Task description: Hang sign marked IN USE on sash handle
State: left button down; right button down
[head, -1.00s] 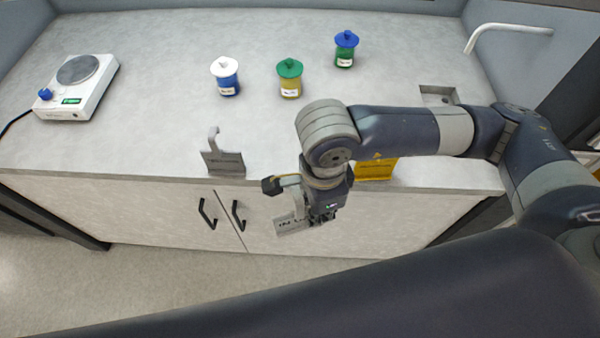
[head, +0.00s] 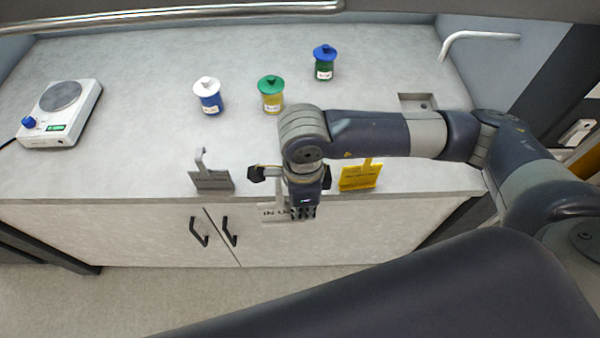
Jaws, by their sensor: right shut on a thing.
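The grey-white IN USE sign (head: 270,212) hangs in my right gripper (head: 303,209), just in front of the counter's front edge. The gripper covers the right part of the sign, and only "IN U" can be read. The gripper is shut on it. The sash handle (head: 170,16) shows as a long metal bar across the top left, well above and behind the sign and apart from it. My left gripper is not in view.
A grey sign (head: 212,180) and a yellow sign (head: 359,176) stand at the front edge of the counter (head: 130,130). Three lidded jars, white (head: 208,97), green (head: 271,95) and blue (head: 324,62), stand further back. A hotplate (head: 61,112) is at left.

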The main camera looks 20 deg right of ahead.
jog(key=w+d, duration=0.1)
jog(key=w, duration=0.1)
jog(key=w+d+p, duration=0.1)
jog(key=w, duration=0.2)
jog(key=w+d+p, duration=0.1)
jog(key=w, duration=0.2)
jog(key=shift+w+f, duration=0.2)
jog(key=shift+f, duration=0.15)
jog(key=shift+w+d+p, duration=0.15)
jog(key=shift+w+p, duration=0.25)
jog(key=shift+p, duration=0.1)
jog(key=shift+w+d+f+p, duration=0.15)
jog(key=shift+w+f+p, duration=0.1)
jog(key=shift+p, duration=0.1)
notch_tip(320, 180, down, 2)
jog(key=shift+f+p, duration=0.2)
jog(key=shift+p, duration=0.3)
jog(key=shift+f, duration=0.2)
jog(key=shift+f, duration=0.1)
